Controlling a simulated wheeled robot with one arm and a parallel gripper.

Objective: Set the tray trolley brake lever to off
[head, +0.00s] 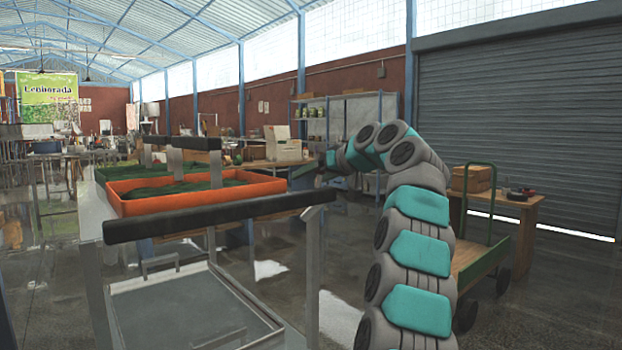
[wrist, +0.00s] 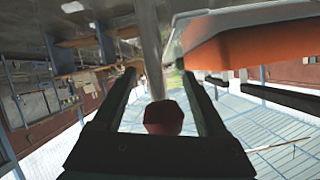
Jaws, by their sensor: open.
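The tray trolley (head: 205,222) stands at the left of the head view, with a black push handle and a grey lower shelf. In the head view my gripper (head: 308,172) is beside the trolley's right side, near the orange tray. In the wrist view my gripper (wrist: 159,74) is open, with a dark finger on each side. A round red knob (wrist: 163,117), which looks like the end of the brake lever, shows between the fingers. I cannot tell whether they touch it. The knob is not visible in the head view.
An orange tray (head: 190,204) lies on the trolley, with a green tray (head: 108,172) behind it. A metal post (wrist: 150,45) stands close to the fingers. A green flat cart (head: 478,262) stands at the right. The wet-looking floor between is clear.

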